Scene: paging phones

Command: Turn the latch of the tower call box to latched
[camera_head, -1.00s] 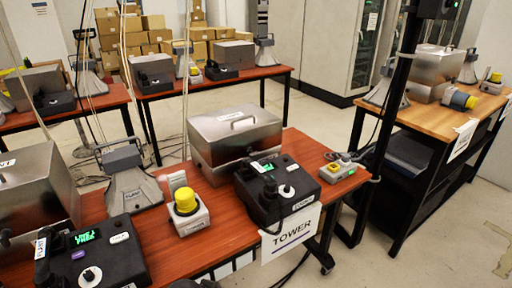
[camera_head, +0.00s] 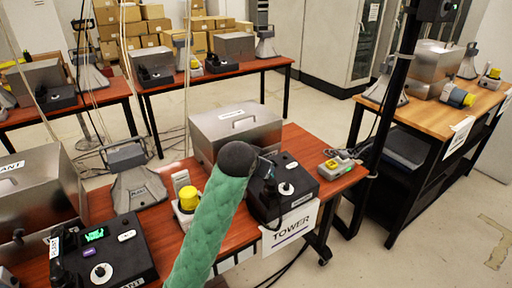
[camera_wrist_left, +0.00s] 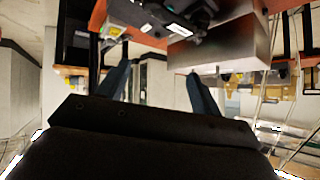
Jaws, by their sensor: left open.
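Above the TOWER sign (camera_head: 291,228) stands a black desk unit (camera_head: 300,181) with a round white knob; my left arm covers its left part and screen. A steel box (camera_head: 225,128) with a top handle stands behind it. The unit (camera_wrist_left: 178,14) and steel box (camera_wrist_left: 222,45) show upside down in the left wrist view. I cannot single out which part is the latch. My left gripper (camera_wrist_left: 160,72) is open and empty, fingers apart. In the head view it is mostly hidden behind the dark wrist, close to the black unit; contact cannot be told. My right gripper is out of view.
A small button box (camera_head: 338,165) sits at the table's right end. A grey horn (camera_head: 133,178) and another black unit (camera_head: 104,254) stand left. A black pole (camera_head: 392,105) rises at the right.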

